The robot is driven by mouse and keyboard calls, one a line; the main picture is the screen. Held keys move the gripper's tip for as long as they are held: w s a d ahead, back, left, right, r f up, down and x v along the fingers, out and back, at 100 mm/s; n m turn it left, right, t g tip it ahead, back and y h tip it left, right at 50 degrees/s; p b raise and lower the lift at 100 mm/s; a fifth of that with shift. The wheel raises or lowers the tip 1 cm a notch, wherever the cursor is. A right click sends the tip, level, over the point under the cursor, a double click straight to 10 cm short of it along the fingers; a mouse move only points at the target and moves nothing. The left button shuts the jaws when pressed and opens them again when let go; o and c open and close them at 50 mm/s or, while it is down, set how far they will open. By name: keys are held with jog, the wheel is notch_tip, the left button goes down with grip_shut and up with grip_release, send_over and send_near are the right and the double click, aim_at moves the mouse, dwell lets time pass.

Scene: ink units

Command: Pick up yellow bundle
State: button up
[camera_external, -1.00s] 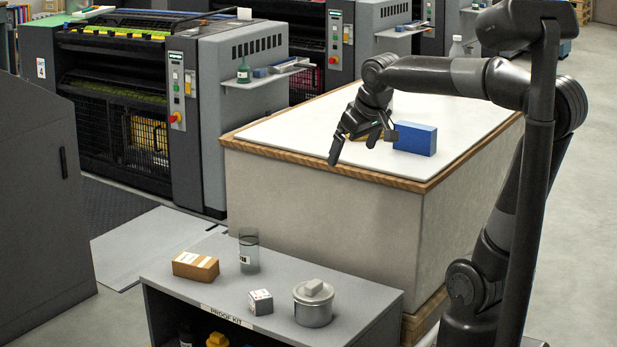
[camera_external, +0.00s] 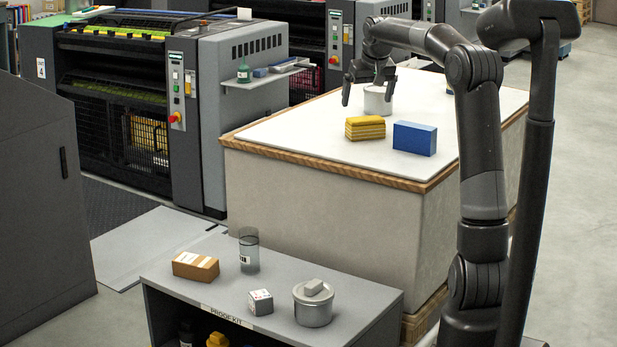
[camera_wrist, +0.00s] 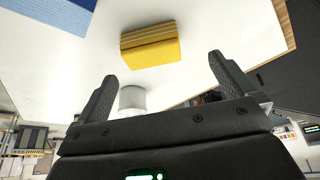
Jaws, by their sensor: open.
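The yellow bundle (camera_external: 365,128), a short stack with pale stripes, lies on the white top of the large crate-like table (camera_external: 300,135). In the wrist view the yellow bundle (camera_wrist: 150,46) is at the top, beyond my fingertips. My gripper (camera_external: 368,88) is above the table, behind the bundle and apart from it. In the wrist view my gripper (camera_wrist: 160,72) has its two fingers spread wide with nothing held between them. A white cylinder (camera_external: 378,100) stands on the table close to my gripper, partly hidden by it.
A blue box (camera_external: 414,138) stands just right of the bundle; it also shows in the wrist view (camera_wrist: 50,14). The front left of the tabletop is clear. A low grey shelf (camera_external: 350,275) in front holds a brown box (camera_external: 195,266), a clear cylinder, a small cube and a lidded pot.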

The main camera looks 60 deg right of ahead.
aim_at(366, 123)
jog(key=x, duration=0.3)
jog(key=d+x, duration=0.1)
jog(key=x, duration=0.3)
jog(key=d+x, duration=0.1)
jog(key=x, duration=0.3)
jog(key=shift+d, duration=0.2)
jog(key=shift+c, duration=0.6)
jog(key=c, duration=0.6)
jog(key=shift+c, duration=0.2)
jog(key=shift+r, duration=0.15)
